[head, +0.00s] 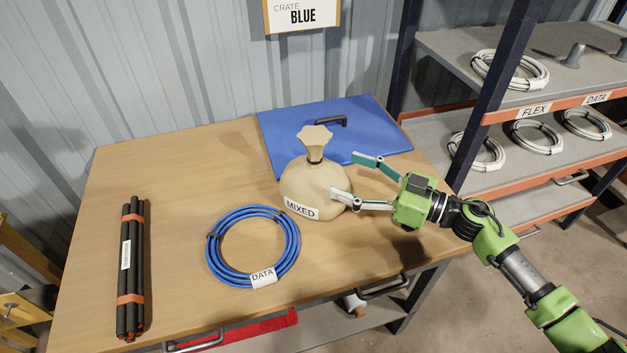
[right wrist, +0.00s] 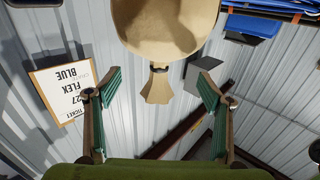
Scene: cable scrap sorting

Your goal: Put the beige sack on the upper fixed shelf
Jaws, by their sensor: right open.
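The beige sack (head: 316,185), with a tied neck and a MIXED label, stands upright on the wooden table, at the front edge of a blue panel. In the right wrist view the sack (right wrist: 165,25) appears upside down at the top. My right gripper (head: 350,175) is open at the sack's right side, with one finger near its front and the other behind right. Its open fingers also show in the right wrist view (right wrist: 155,87), with nothing gripped; whether they touch the sack is unclear. The upper shelf (head: 450,48) is at the right. My left gripper is not in view.
A blue cable coil (head: 253,247) and a bundle of dark rods (head: 131,265) lie on the table (head: 190,170). The blue panel (head: 375,125) has a black handle. The upper shelf holds a white coil (head: 509,70) and grey pegs. A dark post (head: 497,95) stands before the shelves.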

